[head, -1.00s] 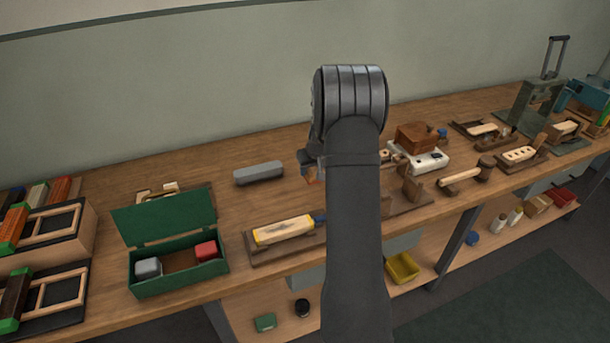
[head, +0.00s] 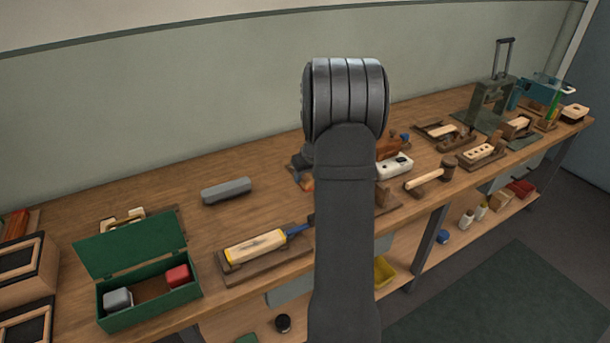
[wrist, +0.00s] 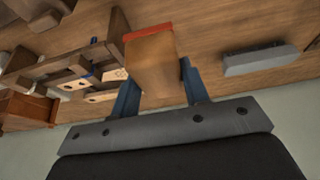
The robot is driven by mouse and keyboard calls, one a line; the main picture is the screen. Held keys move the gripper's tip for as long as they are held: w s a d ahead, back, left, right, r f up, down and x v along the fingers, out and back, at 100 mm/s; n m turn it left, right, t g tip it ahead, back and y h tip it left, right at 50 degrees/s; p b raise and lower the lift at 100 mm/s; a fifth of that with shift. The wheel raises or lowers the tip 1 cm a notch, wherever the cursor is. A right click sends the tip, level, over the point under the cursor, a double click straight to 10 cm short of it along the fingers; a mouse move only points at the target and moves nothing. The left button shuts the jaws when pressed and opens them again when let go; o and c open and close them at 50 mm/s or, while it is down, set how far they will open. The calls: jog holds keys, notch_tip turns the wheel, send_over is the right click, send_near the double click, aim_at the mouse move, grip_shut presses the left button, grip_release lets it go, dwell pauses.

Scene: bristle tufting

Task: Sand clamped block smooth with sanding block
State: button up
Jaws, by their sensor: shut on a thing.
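My gripper (wrist: 158,82) shows in the wrist view with its two blue fingers on either side of a brown wooden block with a red face, the sanding block (wrist: 152,62). It is shut on this block and holds it over the bench. A dark wooden frame with posts and bars (wrist: 75,68) stands to its left in the wrist view, with pale wooden pieces beside it. I cannot tell which piece is the clamped block. In the head view my arm hides most of the gripper and part of the bench behind it.
A grey bar (head: 226,190) lies on the bench (head: 190,170). An open green box (head: 150,305) holds a grey and a red block. A pale yellow-edged block (head: 255,246) lies on a board. A mallet (head: 430,180) and several tools crowd the right side.

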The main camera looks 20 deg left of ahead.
jog(key=s+a+n+g+y, duration=0.1)
jog(key=s+a+n+g, duration=0.2)
jog(key=s+n, duration=0.5)
jog(key=r+n+g+h, duration=0.1)
jog(key=r+n+g, duration=0.15)
jog(key=n, duration=0.75)
send_over(263, 241)
jog(key=w+d, duration=0.1)
jog(key=shift+g, duration=0.45)
jog(key=shift+f, duration=4.5)
jog(key=shift+s+a+r, duration=0.1)
jog(key=shift+s+a, duration=0.45)
jog(key=shift+a, duration=0.1)
jog(key=shift+c, duration=0.3)
jog(key=shift+s+a, duration=3.45)
jog(key=shift+s, duration=0.05)
jog(key=shift+w+d, duration=4)
jog(key=shift+d, duration=0.05)
jog(key=shift+w+d+r, duration=0.1)
jog(key=shift+w, duration=0.05)
notch_tip(263, 241, up, 8)
